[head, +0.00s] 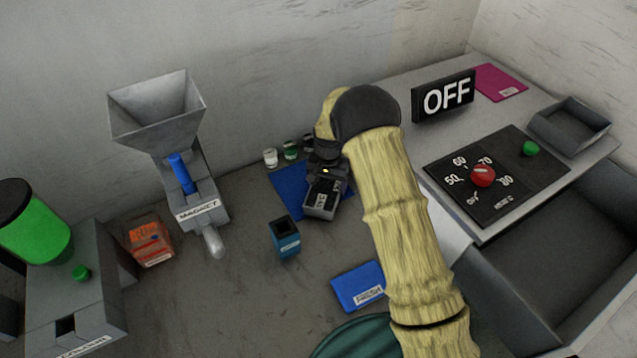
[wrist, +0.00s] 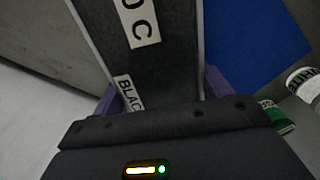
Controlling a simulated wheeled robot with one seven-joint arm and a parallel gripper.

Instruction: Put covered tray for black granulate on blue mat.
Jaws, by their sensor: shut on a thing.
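The tray for black granulate (head: 320,207) is a grey box with a dark top and white labels, near the back wall. My gripper (head: 327,174) is shut on its rear end. In the wrist view the tray (wrist: 170,60) lies between the purple fingers of my gripper (wrist: 160,95), with labels partly reading "BLAC" and "OC". The blue mat (head: 287,188) shows beneath and left of the tray in the head view. In the wrist view the mat (wrist: 255,40) is beside the tray. I cannot tell whether the tray touches the mat.
Small jars (head: 270,157) stand behind the mat by the wall. A blue open container (head: 285,237) stands in front of it. A grey magnet hopper (head: 160,115) is left, and a control panel (head: 495,180) is right. A blue folder-like item (head: 357,287) lies in front.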

